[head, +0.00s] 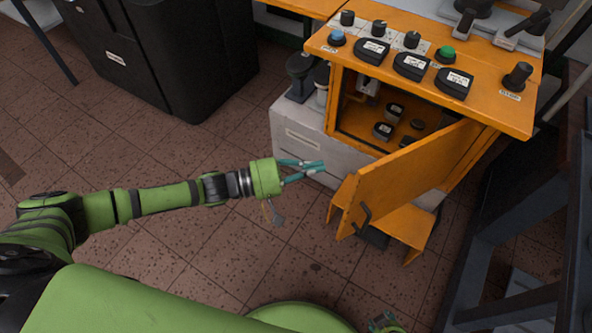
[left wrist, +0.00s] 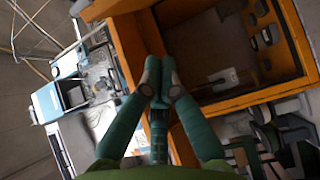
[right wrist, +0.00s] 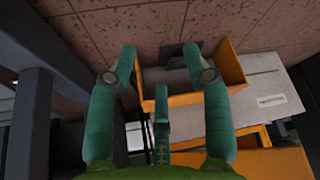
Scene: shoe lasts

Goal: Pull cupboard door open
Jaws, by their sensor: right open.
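The orange cupboard door (head: 415,178) stands swung well open in the head view. Its dark handle (head: 362,220) is near the free edge, low on the outer face. The orange cupboard (head: 337,95) shows its inside, with several dark items on the shelf. My left gripper (head: 322,166) is left of the door, in front of the opening and apart from the handle. In the left wrist view its fingertips (left wrist: 160,82) meet with nothing visible between them. My right gripper (head: 383,320) is at the bottom edge; in the right wrist view its fingers (right wrist: 160,62) are apart and empty.
A grey cabinet (head: 300,138) is under the cupboard. A black bin (head: 165,60) is at upper left. Tiled floor at left is clear.

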